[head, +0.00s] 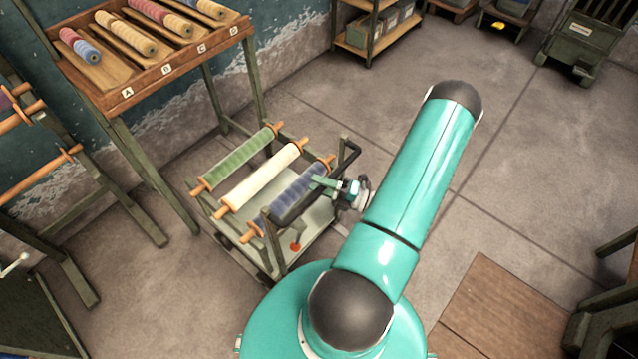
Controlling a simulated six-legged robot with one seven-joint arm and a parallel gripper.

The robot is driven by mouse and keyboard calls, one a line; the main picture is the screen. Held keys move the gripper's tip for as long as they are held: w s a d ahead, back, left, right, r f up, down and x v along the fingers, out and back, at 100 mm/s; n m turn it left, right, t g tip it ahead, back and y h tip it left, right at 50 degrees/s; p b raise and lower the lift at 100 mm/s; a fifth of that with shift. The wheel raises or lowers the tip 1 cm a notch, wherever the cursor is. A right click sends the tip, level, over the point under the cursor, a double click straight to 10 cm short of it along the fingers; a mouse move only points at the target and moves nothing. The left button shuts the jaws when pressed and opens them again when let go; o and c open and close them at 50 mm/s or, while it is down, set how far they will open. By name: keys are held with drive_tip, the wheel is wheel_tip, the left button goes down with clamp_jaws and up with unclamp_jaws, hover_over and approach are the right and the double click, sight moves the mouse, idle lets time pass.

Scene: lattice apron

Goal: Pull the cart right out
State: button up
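The cart (318,228) is a low metal frame carrying green, cream and blue rolls on orange-ended rollers. It stands just right of the slanted wooden rack (112,98), with its far left end close to the rack's front legs. A dark bar handle (343,163) runs along the cart's near right side, by the blue roll (300,185). My gripper (322,184) is at the middle of this handle, its fingers reaching across the bar. Their closure on the bar is too small to make out. A small red knob (295,246) shows low on the cart.
Bare floor (480,200) lies open to the right of the cart. A wooden floor panel (505,310) is at lower right, with a dark bench leg at the right edge. Another frame (45,140) stands left. Shelves (378,30) and a green wheeled bin (585,40) are behind.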

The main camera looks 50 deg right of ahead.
drive_tip(key=shift+w, duration=0.15)
drive_tip(key=shift+f, duration=0.1)
drive_tip(key=v, duration=1.3)
drive_tip(key=shift+s, duration=0.3)
drive_tip(key=shift+d, duration=0.1)
